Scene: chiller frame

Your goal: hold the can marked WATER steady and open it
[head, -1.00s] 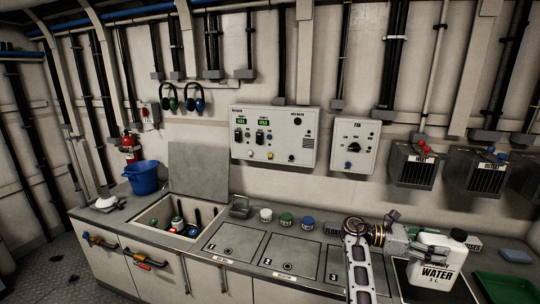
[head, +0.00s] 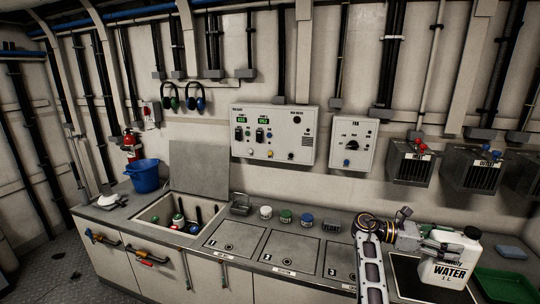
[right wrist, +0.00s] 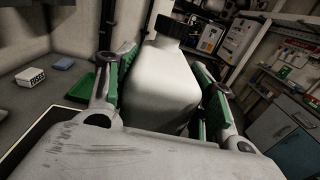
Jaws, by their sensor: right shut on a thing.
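The white can marked WATER (head: 448,272) stands upright at the right of the counter, on or just over a dark mat. Its black cap (head: 472,237) is on. My right gripper (head: 440,249) is shut on the can, across its upper body. In the right wrist view the white can (right wrist: 165,85) sits between the two green-padded fingers, with its dark cap (right wrist: 170,27) at the top. My left gripper is not in view.
A green tray (head: 505,285) lies right of the can, and a blue block (head: 511,252) lies behind it. Several small jars, one with a green lid (head: 286,216), stand along the back. An open bin (head: 150,217) is at the left.

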